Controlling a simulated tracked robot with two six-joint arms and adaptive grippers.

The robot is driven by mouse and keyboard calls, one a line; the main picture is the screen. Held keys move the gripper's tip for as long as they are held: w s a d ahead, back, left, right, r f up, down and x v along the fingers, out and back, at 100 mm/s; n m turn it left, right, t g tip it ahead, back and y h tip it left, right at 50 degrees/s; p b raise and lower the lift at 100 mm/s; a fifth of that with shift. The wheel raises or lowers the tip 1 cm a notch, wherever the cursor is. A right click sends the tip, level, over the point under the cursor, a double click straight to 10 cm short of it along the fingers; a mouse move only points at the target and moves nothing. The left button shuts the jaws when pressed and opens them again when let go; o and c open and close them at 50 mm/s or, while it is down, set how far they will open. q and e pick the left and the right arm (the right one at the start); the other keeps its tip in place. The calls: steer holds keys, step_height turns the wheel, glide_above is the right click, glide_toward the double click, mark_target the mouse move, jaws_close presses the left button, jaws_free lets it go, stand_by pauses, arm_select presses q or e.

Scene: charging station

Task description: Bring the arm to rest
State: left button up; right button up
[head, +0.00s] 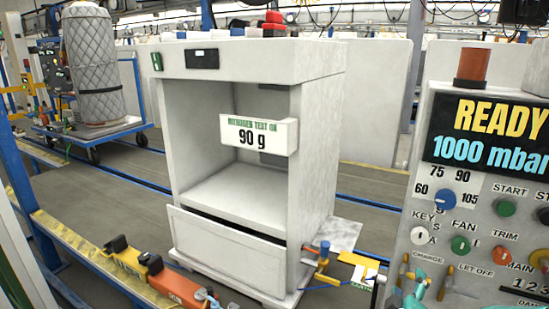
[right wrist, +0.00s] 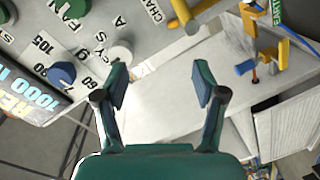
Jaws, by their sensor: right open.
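My right gripper (right wrist: 158,88) is open, with nothing between its two green fingers in the right wrist view. In the head view only a small teal part of it (head: 418,290) shows at the lower right, in front of the control panel (head: 413,262) near the CHARGE and LET OFF levers. In the right wrist view the panel (right wrist: 165,48) lies beyond the fingers. I cannot tell whether they touch it. My left gripper is in neither view.
A white cabinet (head: 316,150) with a "90 g" sign (head: 259,135) stands left of the panel. An orange-yellow clamp (head: 320,262) sits by its base. A quilted cylinder (head: 92,65) stands on a cart behind.

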steer(key=s+a+f+g+y, duration=0.25)
steer(key=a+f, duration=0.25)
steer(key=f, duration=0.4)
steer(key=s+a+f+g+y, duration=0.2)
steer(key=s+a+f+y, duration=0.15)
steer(key=f, duration=0.45)
steer(key=s+a+f+g+y, duration=0.2)
steer(key=s+a+f, duration=0.25)
steer(key=f, duration=0.45)
steer(key=s+a+f+m+g+y, duration=0.2)
steer(key=s+a+m+g, duration=0.1)
steer(key=s, duration=0.5)
steer(key=s+a+f+m+g+y, duration=0.2)
steer(key=s+a+f+m+g, duration=0.1)
steer(key=s, duration=0.5)
steer(key=a+m+g, duration=0.1)
steer(key=a+m, duration=0.1)
steer(key=a, duration=0.1)
steer(key=shift+a+f+y, duration=0.2)
steer(key=shift+f+y, duration=0.1)
steer(key=shift+f, duration=0.05)
